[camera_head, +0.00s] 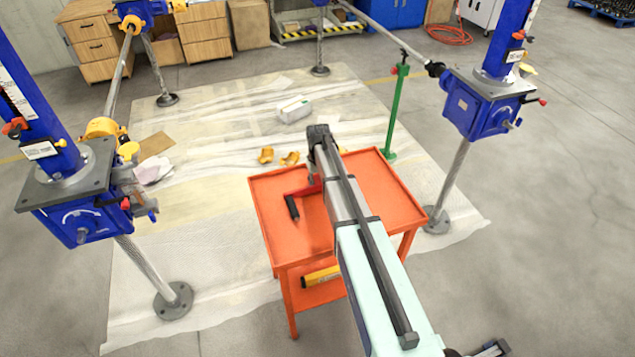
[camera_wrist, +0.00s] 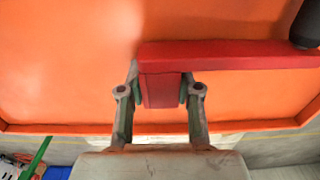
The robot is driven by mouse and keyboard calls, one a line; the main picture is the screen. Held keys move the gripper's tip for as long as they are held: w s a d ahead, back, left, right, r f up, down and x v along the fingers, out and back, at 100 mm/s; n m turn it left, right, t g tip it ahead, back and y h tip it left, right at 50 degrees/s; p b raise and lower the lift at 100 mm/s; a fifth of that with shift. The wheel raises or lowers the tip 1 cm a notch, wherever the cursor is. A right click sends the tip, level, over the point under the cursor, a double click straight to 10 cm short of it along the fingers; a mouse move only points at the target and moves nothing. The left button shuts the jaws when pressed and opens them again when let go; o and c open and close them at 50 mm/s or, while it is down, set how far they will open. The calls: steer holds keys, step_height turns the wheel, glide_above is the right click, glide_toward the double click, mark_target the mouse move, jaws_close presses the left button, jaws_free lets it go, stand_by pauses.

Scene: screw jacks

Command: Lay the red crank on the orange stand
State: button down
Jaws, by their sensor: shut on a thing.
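The red crank (camera_wrist: 225,56) is in the wrist view, its red bar running to the right and its dark handle (camera_wrist: 305,24) at the upper right. My gripper (camera_wrist: 160,92) is shut on the crank's short red end block, one finger on each side. The orange stand (camera_head: 282,235) is in the middle of the head view, and its top fills most of the wrist view (camera_wrist: 60,60). In the head view the crank (camera_head: 301,191) is over the stand's top, partly hidden by my arm. I cannot tell whether it touches the top.
The stand's top has a raised rim and looks otherwise bare. A yellow thing (camera_head: 321,275) lies on its lower shelf. Blue screw jacks (camera_head: 75,215) (camera_head: 478,108) stand left and right. A green post (camera_head: 395,115) stands behind the stand. Yellow pieces (camera_head: 266,155) lie on the floor sheet.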

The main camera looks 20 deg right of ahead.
steer(key=shift+s+f+b, duration=0.2)
steer(key=shift+f, duration=0.25)
steer(key=shift+s+f+b, duration=0.15)
steer(key=shift+s+f, duration=0.05)
steer(key=shift+f, duration=0.25)
steer(key=c, duration=0.7)
jaws_free()
steer(key=shift+w+f, duration=0.3)
steer(key=shift+r, duration=0.25)
steer(key=shift+w+r, duration=0.1)
steer(key=shift+r, duration=0.05)
